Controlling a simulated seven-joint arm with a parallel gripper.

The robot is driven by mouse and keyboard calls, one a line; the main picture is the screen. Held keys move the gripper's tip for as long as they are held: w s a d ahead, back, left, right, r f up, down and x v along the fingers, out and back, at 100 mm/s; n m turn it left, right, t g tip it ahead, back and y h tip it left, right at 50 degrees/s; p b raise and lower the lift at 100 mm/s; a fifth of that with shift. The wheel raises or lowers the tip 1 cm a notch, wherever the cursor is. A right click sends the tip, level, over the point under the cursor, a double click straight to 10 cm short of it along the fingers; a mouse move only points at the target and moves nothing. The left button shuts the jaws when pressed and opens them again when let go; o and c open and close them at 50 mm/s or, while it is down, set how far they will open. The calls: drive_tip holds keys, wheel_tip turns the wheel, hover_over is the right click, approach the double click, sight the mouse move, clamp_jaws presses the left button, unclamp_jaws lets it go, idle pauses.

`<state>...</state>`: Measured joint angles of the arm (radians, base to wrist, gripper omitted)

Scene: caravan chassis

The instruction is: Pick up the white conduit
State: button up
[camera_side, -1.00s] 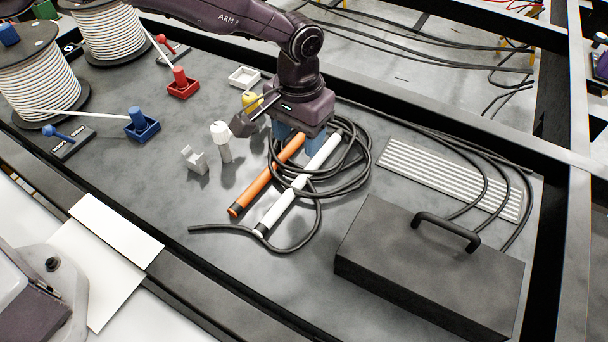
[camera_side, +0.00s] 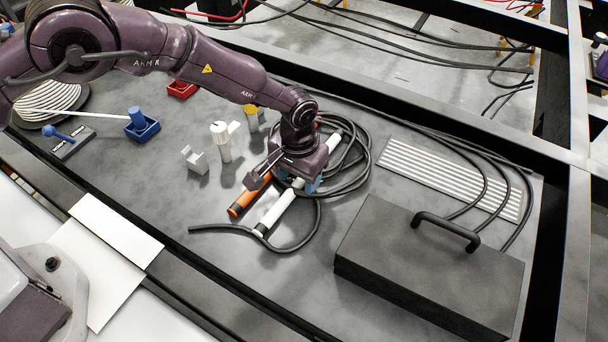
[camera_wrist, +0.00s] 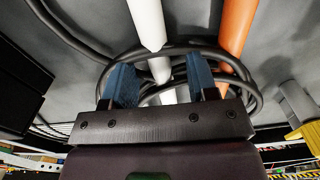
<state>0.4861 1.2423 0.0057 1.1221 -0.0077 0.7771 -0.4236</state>
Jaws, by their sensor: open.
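The white conduit (camera_side: 277,210) lies on the grey work surface, running diagonally beside the orange conduit (camera_side: 240,204). A coiled black cable (camera_side: 358,160) loops around and over both. My gripper (camera_side: 310,184) is low over the middle of the white conduit and hides part of it. In the wrist view, the blue fingers (camera_wrist: 158,84) are apart, with the white conduit (camera_wrist: 147,22) running between them and a loop of cable crossing it. The orange conduit (camera_wrist: 238,25) is to the right of the fingers there. Whether the fingers touch the conduit I cannot tell.
A black case (camera_side: 430,265) with a handle stands at the right front. A ribbed white panel (camera_side: 450,175) lies behind it. A white cylinder (camera_side: 221,142) and a small white bracket (camera_side: 194,160) stand left of the conduits. A blue bin (camera_side: 142,128) is farther left.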

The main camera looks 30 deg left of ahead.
drive_tip(key=shift+f, duration=0.4)
drive_tip(key=shift+c, duration=0.4)
clamp_jaws()
drive_tip(key=shift+r, duration=0.1)
